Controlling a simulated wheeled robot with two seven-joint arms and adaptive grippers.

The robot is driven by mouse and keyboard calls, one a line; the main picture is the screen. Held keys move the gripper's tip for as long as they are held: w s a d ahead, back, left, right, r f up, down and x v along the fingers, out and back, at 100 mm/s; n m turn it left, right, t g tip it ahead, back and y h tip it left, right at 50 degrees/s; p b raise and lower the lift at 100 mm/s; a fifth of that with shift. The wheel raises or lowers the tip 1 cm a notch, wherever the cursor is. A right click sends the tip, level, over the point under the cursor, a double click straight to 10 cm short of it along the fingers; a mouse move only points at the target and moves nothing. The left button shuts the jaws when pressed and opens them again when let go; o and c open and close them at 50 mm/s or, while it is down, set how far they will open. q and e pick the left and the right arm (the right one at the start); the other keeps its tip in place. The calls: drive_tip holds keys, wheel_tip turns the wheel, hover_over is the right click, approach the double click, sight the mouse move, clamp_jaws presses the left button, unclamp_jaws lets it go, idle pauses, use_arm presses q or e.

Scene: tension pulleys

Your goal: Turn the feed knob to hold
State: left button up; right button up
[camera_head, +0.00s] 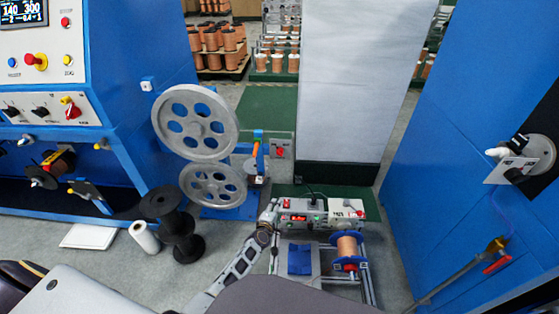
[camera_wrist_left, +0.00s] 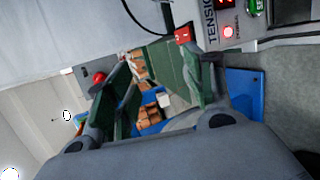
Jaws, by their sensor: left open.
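A control box (camera_head: 308,212) with a red display, green lights and small controls stands on the frame at bottom centre of the head view. My left arm reaches up to its left end, and my left gripper (camera_head: 269,214) is beside that end. In the left wrist view, the gripper (camera_wrist_left: 160,92) is open with nothing between its fingers. The box face, lettered "TENSIO…" (camera_wrist_left: 210,22), is at upper right there, beyond the right-hand finger. I cannot tell which control is the feed knob. My right gripper is not in view.
A copper spool (camera_head: 347,247) sits on the frame right of a blue block (camera_head: 300,259). Two grey pulley wheels (camera_head: 196,122) stand behind, left. Black spools (camera_head: 176,225) and a white roll (camera_head: 145,236) stand on the floor. Blue cabinets flank both sides.

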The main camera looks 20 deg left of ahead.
sight(280, 154)
use_arm(q)
drive_tip(key=w+a+r+n+t+y+b, duration=0.3)
drive_tip(key=w+a+r+n+b, duration=0.1)
drive_tip(key=w+r+n+b, duration=0.6)
drive_tip(key=shift+w+r+n+t+b, duration=0.25)
drive_tip(key=shift+r+n+t+b, duration=0.15)
drive_tip(key=shift+r+n+b, duration=0.15)
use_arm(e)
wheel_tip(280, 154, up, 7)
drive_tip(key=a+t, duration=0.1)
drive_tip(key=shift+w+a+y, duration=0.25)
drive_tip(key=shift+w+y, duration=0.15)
use_arm(q)
drive_tip(key=shift+w+a, duration=0.1)
drive_tip(key=shift+a, duration=0.05)
